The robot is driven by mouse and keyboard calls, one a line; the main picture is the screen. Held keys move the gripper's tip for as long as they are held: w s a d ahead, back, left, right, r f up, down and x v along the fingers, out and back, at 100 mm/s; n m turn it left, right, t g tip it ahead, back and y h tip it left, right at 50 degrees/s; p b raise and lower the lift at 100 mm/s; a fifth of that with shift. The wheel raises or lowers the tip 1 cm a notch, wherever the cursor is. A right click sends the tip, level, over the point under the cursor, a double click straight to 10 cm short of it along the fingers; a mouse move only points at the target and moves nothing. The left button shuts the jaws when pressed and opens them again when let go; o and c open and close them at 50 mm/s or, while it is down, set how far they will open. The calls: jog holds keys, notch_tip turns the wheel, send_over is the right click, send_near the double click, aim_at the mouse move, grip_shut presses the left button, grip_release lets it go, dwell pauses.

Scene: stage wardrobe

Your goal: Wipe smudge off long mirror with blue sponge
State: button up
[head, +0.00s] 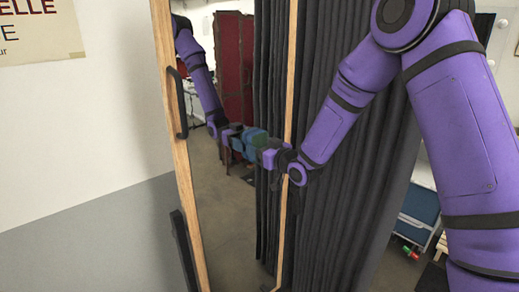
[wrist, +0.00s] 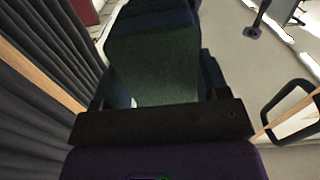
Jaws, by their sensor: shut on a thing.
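The long mirror (head: 225,222) stands in a light wooden frame on the left half of the head view. My gripper (head: 264,156) is in front of its glass, near the right side of the frame. It is shut on the blue sponge (head: 254,142), whose dark green face fills the middle of the wrist view (wrist: 155,70). The sponge is at or very close to the glass; I cannot tell whether it touches. My arm and gripper are reflected just left of the sponge. No smudge can be made out; the sponge and gripper hide part of the glass.
A black handle (head: 178,103) is on the mirror frame's left side. A dark curtain (head: 345,225) hangs right of the mirror, close to my arm. A blue case (head: 420,205) stands at the far right. A poster (head: 40,30) is on the left wall.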

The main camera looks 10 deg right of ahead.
jog(key=shift+v, duration=3)
jog(key=shift+d, duration=0.1)
jog(key=shift+v, duration=1.4)
